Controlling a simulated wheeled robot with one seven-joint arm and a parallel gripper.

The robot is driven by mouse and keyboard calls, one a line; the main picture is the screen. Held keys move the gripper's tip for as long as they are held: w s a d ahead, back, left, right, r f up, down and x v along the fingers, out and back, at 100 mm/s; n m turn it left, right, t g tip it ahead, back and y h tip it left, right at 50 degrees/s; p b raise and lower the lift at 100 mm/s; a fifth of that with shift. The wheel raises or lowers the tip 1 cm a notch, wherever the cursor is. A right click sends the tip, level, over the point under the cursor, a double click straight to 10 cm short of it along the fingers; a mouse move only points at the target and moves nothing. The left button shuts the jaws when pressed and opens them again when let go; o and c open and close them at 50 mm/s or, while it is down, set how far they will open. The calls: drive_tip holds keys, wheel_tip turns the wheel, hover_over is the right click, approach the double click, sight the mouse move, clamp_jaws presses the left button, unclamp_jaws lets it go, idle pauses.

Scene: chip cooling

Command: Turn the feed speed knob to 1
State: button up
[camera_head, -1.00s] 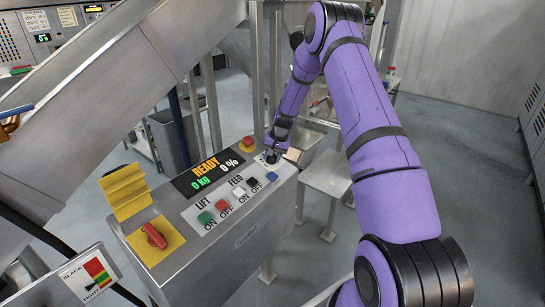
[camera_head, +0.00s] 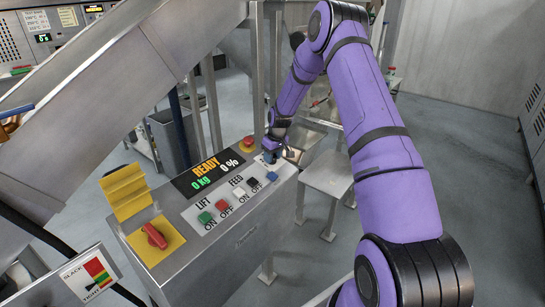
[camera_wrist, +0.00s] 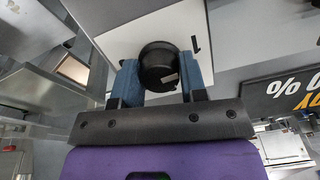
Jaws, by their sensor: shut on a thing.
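The feed speed knob (camera_wrist: 158,62) is round and black, on a white plate (camera_wrist: 130,42) in the wrist view. A short light mark shows on its face near the lower right. My gripper (camera_wrist: 160,78) has its blue fingers on either side of the knob and is shut on it. In the head view my gripper (camera_head: 271,154) is at the far right end of the control panel (camera_head: 240,236), beside the display, and hides most of the knob.
The display (camera_head: 207,173) reads READY, 0 kg and 0 %. A red rotary switch (camera_head: 155,236) is at the left end.

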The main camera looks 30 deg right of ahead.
drive_tip(key=shift+n, duration=0.6)
drive_tip(key=o, duration=0.9)
drive_tip(key=shift+o, duration=0.2)
wheel_tip(320, 180, up, 11)
drive_tip(key=s, duration=0.1)
drive_tip(key=shift+s+d+f, duration=0.15)
drive_tip(key=shift+s+d, duration=0.2)
